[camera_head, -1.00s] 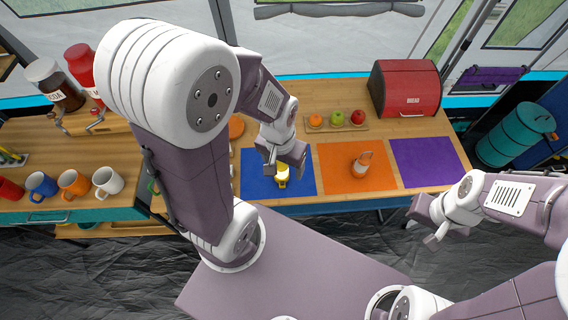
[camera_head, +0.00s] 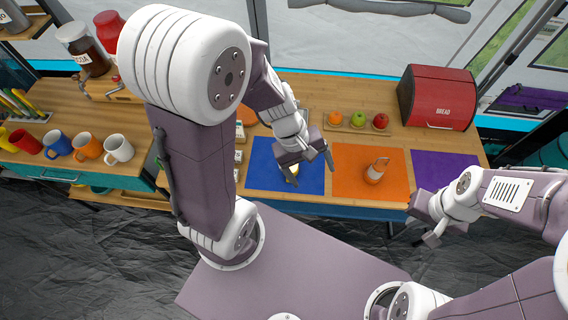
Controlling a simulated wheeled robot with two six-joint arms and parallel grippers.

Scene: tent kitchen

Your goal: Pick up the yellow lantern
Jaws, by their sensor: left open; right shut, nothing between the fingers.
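The yellow lantern (camera_head: 293,171) stands on the blue mat (camera_head: 262,177) and is mostly hidden under my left gripper. My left gripper (camera_head: 308,176) is open above and around the lantern's place, with its fingers pointing down. I cannot tell whether the fingers touch the lantern. My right gripper (camera_head: 422,222) is shut and empty, in front of the counter at the right.
An orange lantern (camera_head: 376,170) stands on the orange mat (camera_head: 350,188), right of my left gripper. A purple mat (camera_head: 440,165) is bare. Fruit on a tray (camera_head: 345,127) and a red bread box (camera_head: 437,97) stand behind. Mugs (camera_head: 88,146) stand at the left.

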